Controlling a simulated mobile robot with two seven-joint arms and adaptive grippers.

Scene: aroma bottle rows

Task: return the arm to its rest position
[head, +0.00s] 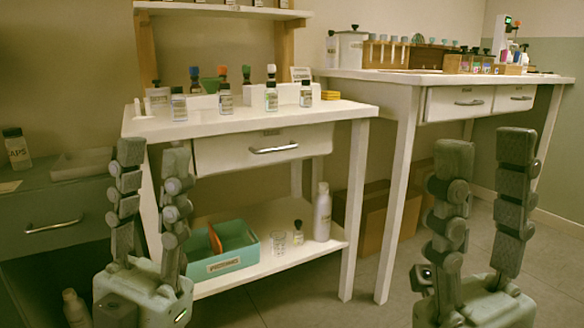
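My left gripper (153,157) is raised at the left, fingers pointing up and apart, with nothing between them. It is in front of the white table's left side. My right gripper (483,152) is raised at the right, also fingers up, wide apart and empty, in front of the taller table with drawers. Both grippers appear clear of the furniture, though depth is hard to judge. Small labelled bottles, among them one with a blue cap (271,95) and one with an orange cap (225,97), stand on the white table (330,110).
A teal bin (222,262), a glass (279,243) and a white bottle (322,212) are on the lower shelf. The taller table (405,76) holds a rack and boxes. A grey cabinet (60,215) with a CAPS jar (17,148) is at left. Floor shows between my grippers.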

